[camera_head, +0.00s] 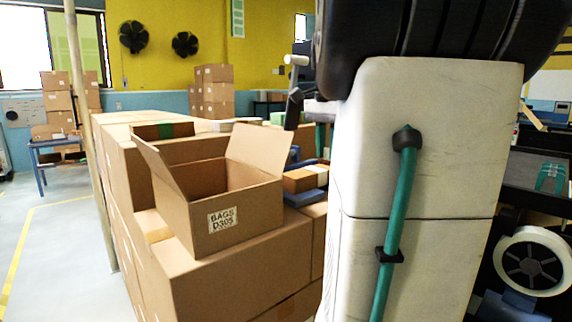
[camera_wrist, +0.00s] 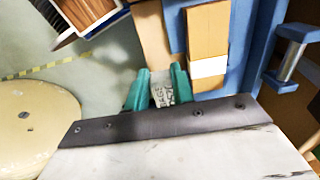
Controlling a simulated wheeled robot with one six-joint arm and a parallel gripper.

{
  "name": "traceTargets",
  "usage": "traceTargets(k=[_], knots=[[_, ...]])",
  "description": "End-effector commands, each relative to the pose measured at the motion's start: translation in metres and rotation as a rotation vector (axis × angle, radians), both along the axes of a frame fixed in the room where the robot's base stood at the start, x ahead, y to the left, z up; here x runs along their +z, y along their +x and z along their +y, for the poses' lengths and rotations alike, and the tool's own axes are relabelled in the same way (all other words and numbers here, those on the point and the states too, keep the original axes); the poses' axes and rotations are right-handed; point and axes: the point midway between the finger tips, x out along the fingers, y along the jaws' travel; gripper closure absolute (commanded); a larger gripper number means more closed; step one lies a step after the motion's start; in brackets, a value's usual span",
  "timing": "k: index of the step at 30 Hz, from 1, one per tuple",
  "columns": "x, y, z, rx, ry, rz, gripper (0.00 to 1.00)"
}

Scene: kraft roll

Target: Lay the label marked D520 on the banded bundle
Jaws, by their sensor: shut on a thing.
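My gripper (camera_wrist: 160,88), with teal fingers, is shut on a pale label (camera_wrist: 162,97) in the wrist view. The label's dark print shows only in part between the fingers; "GE" and what may be "D52" can be made out. A brown block with a white band across it (camera_wrist: 207,40), seemingly the banded bundle, lies just beyond and right of the fingers, beside blue parts. The label is apart from it in the picture. I cannot make out my gripper in the head view, where my arm covers much of the right side.
A large tan round roll (camera_wrist: 28,125) is at left in the wrist view; a blue frame with a metal rod (camera_wrist: 290,62) is at right. In the head view, an open carton marked BAGS D305 (camera_head: 245,198) stands on stacked cartons. A white reel (camera_head: 530,262) is at lower right.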

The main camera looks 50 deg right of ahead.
Motion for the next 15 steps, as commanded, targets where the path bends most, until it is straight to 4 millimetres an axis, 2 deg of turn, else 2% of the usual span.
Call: traceTargets(k=[1, 6, 10, 15], knots=[[-0.002, 0.015, 0.006, 0.009, 0.001, 0.001, 0.97], [-0.006, 0.057, 0.022, 0.009, 0.0, 0.0, 0.97], [-0.008, 0.079, 0.03, 0.007, -0.001, -0.001, 0.97], [-0.009, 0.09, 0.034, 0.003, -0.001, -0.001, 0.97]])
